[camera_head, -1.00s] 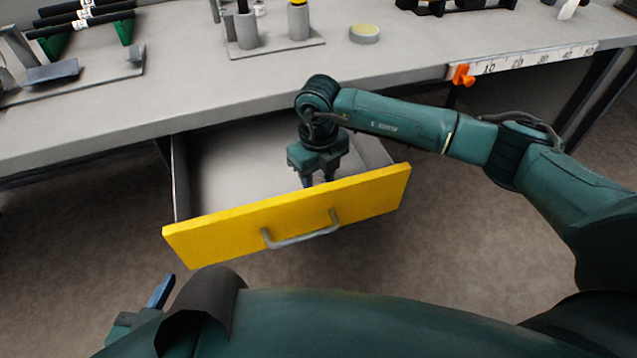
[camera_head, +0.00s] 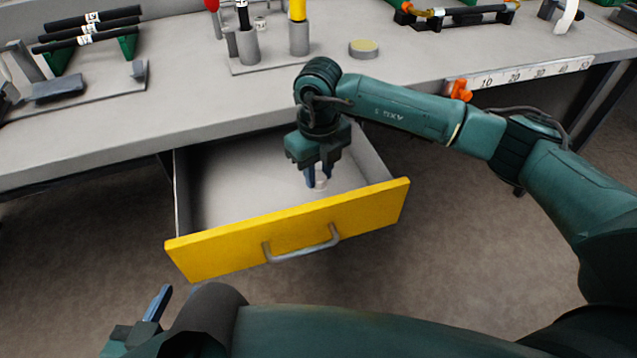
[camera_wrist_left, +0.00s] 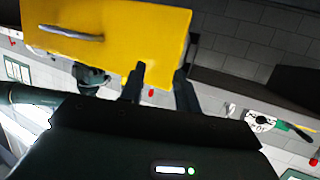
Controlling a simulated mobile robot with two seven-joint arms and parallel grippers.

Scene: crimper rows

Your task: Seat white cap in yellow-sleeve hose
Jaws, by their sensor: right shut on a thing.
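A small white cap (camera_head: 320,183) shows between the fingertips of my right gripper (camera_head: 319,177). The gripper points down inside the open drawer and is shut on the cap, just above or at the drawer floor; I cannot tell which. A black hose (camera_head: 462,11) lies across a green-ended holder at the back right of the bench. My left gripper (camera_head: 150,312) is low at the left, empty. The left wrist view shows its two fingers apart.
The drawer (camera_head: 290,232) with a yellow front stands pulled out below the bench (camera_head: 200,95).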

